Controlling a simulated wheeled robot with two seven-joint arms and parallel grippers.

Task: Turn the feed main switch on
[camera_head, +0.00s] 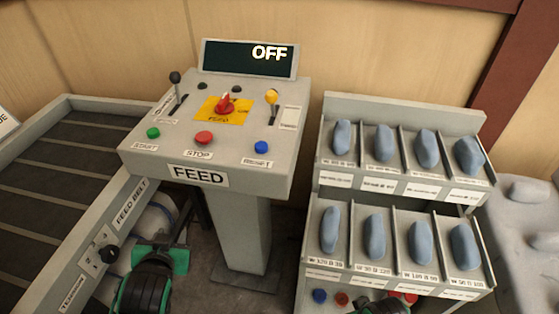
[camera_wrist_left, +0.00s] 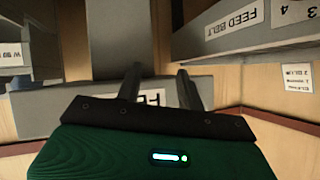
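The grey FEED console (camera_head: 215,145) stands in the middle of the head view. Its red rotary main switch (camera_head: 225,104) sits on a yellow plate (camera_head: 208,110) on the sloped top. The display (camera_head: 249,58) above reads OFF. My left gripper (camera_head: 170,238) is below and in front of the console, left of its column, apart from the switch. Its two dark fingers stand apart with nothing between them in the left wrist view (camera_wrist_left: 158,82). My right gripper (camera_head: 385,304) shows only in part at the bottom edge; its fingers cannot be made out.
The console also carries a black lever (camera_head: 175,78), a yellow-knobbed lever (camera_head: 271,97), and green (camera_head: 153,133), red STOP (camera_head: 203,138) and blue (camera_head: 262,147) buttons. The feed belt (camera_head: 60,165) runs at left. A rack (camera_head: 400,105) of blue-grey pillows stands at right.

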